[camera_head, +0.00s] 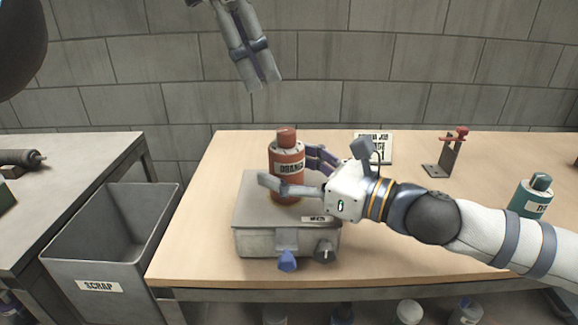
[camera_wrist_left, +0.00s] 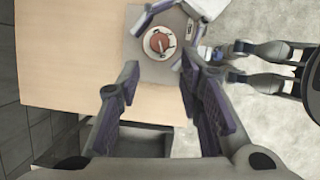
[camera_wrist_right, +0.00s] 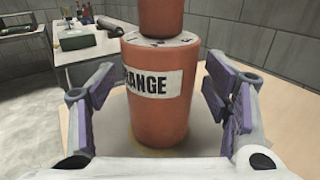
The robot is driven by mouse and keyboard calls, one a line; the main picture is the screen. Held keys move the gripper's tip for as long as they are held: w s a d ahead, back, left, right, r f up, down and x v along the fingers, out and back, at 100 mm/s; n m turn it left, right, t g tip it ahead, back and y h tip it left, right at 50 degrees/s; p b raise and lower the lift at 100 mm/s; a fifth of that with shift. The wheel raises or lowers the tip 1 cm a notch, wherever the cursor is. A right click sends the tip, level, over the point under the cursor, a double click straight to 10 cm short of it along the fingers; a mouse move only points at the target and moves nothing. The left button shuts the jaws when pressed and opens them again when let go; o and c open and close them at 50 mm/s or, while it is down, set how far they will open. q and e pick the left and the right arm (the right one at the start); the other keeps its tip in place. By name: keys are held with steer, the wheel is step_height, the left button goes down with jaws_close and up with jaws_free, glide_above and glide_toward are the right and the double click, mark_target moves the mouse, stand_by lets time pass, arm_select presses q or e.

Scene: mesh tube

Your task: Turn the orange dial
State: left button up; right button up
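An orange bottle (camera_head: 287,158) labelled ORANGE stands upright on a grey box (camera_head: 250,212). The box front carries a blue dial (camera_head: 287,261) and a dark grey dial (camera_head: 325,251) with a pale mark; I see no plainly orange dial. My right gripper (camera_head: 291,170) is open, with its fingers on either side of the bottle. In the right wrist view, gaps show between the fingers and the bottle (camera_wrist_right: 157,95). My left gripper (camera_head: 262,84) hangs high above the table, near the wall. The left wrist view shows it open and empty (camera_wrist_left: 160,88).
A grey SCRAP bin (camera_head: 97,262) stands between the wooden table (camera_head: 210,240) and a side table (camera_head: 75,165) at left. A sign (camera_head: 375,147), a red-handled clamp (camera_head: 448,155) and a teal bottle (camera_head: 533,198) are on the wooden table. Its front left is clear.

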steer(key=c, duration=1.2)
arm_select(q)
steer(key=shift+o, duration=1.3)
steer(key=w+a+f+m+t+y, duration=0.25)
steer(key=w+a+t, duration=0.2)
steer(key=w, duration=0.45)
steer(key=w+a+f+m+t+y, duration=0.25)
steer(key=w+a+t, duration=0.2)
steer(key=w, duration=0.45)
steer(key=m+g+h, duration=0.3)
steer(key=m+h, duration=1.5)
steer(key=m, duration=1)
glide_toward(286, 130)
steer(key=x, duration=1)
jaws_close()
